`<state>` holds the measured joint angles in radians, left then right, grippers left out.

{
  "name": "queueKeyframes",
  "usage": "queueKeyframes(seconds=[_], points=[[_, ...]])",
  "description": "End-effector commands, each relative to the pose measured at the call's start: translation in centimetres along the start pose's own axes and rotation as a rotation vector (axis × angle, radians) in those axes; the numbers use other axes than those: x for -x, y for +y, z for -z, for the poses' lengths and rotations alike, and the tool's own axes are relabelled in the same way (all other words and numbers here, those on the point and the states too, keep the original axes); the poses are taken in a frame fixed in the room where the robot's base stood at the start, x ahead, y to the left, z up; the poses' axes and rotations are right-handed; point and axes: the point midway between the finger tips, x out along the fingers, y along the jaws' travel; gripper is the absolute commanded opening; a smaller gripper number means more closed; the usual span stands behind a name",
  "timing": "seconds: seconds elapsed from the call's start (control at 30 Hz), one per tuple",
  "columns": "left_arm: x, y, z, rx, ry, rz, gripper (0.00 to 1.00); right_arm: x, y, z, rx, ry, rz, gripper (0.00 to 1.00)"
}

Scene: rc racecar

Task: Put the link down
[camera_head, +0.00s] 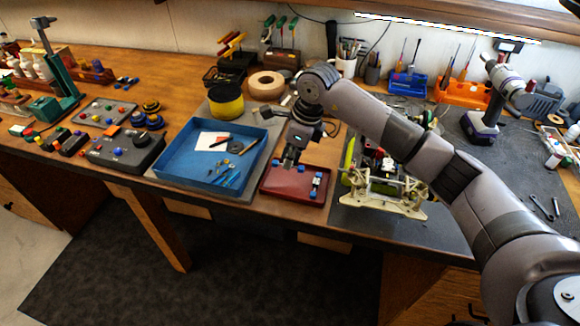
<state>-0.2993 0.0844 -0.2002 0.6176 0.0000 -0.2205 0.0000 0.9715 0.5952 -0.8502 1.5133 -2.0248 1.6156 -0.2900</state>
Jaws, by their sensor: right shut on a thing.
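My right gripper (289,160) points down over the back left part of a small dark red tray (292,197). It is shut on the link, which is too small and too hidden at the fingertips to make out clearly. A short rod with blue ends (317,184) lies in the right part of the tray. I cannot tell whether the held link touches the tray floor. My left gripper is not in view.
A blue tray (170,170) with small tools and parts stands left of the red tray. An RC car chassis (388,185) sits on a dark mat to the right, beneath my arm.

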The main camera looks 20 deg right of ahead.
Motion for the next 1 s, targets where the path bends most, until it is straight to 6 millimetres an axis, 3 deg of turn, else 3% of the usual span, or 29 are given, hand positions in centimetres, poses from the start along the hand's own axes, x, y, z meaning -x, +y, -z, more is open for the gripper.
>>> queueKeyframes(seconds=[0.17, 0.4, 0.8, 0.83, 1.0], points=[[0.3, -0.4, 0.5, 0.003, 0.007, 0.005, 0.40, -1.1, 0.0, 0.3, 0.000, 0.000, -0.001, 0.00], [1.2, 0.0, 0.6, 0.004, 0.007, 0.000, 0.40, -4.3, 0.1, 1.1, -0.001, 0.001, -0.002, 0.00], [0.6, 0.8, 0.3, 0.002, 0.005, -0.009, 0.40, -5.2, 0.0, 1.3, 0.001, 0.000, 0.001, 0.00], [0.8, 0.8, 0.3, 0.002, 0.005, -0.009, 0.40, -5.0, 0.0, 1.2, 0.001, 0.000, 0.001, 0.14], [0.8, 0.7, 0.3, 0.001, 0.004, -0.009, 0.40, -5.0, 0.0, 1.2, 0.001, 0.000, 0.000, 0.26]])
